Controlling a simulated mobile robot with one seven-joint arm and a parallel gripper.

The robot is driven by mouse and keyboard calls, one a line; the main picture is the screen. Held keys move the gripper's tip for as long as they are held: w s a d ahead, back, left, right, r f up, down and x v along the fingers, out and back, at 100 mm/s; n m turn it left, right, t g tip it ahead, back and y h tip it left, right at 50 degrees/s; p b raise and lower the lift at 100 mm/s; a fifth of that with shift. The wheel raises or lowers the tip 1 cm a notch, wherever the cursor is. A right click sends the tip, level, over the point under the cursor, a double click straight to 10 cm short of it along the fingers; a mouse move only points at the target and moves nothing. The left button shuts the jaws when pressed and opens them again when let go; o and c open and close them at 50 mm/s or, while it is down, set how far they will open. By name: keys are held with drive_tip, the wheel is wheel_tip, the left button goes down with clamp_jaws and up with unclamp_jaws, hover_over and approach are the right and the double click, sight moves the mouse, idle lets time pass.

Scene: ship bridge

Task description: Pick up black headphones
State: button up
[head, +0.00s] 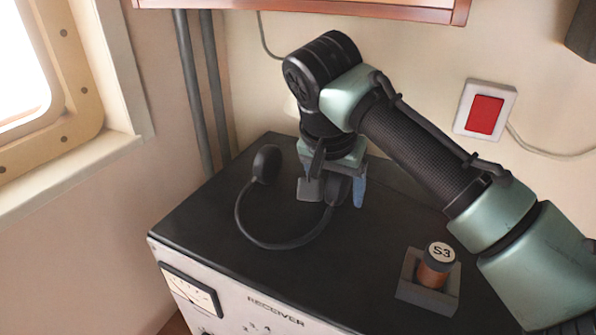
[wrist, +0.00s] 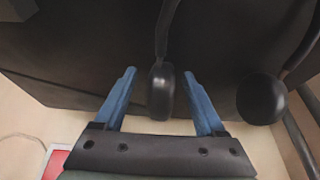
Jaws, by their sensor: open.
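The black headphones lie on top of the dark receiver cabinet, with the curved headband (head: 270,245) toward its front. One round ear cup (head: 266,164) is on the left, clear of my gripper. The other ear cup (wrist: 161,92) is between the two blue fingers of my gripper (wrist: 160,74) in the wrist view, with a gap visible on each side. My gripper (head: 336,196) is open and points down over that right-hand cup in the head view, partly covering it. The left cup also shows in the wrist view (wrist: 262,98), outside the fingers.
The receiver cabinet (head: 205,218) has a bare dark top left of the headphones. A brown cylinder marked S3 (head: 434,268) stands in a grey holder (head: 426,297) at the right. A red wall switch (head: 485,113) and a wooden shelf edge (head: 330,8) are behind and above.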

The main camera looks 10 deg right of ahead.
drive_tip(key=shift+f, duration=0.1)
drive_tip(key=shift+c, duration=0.6)
drive_tip(key=shift+w, duration=0.1)
clamp_jaws()
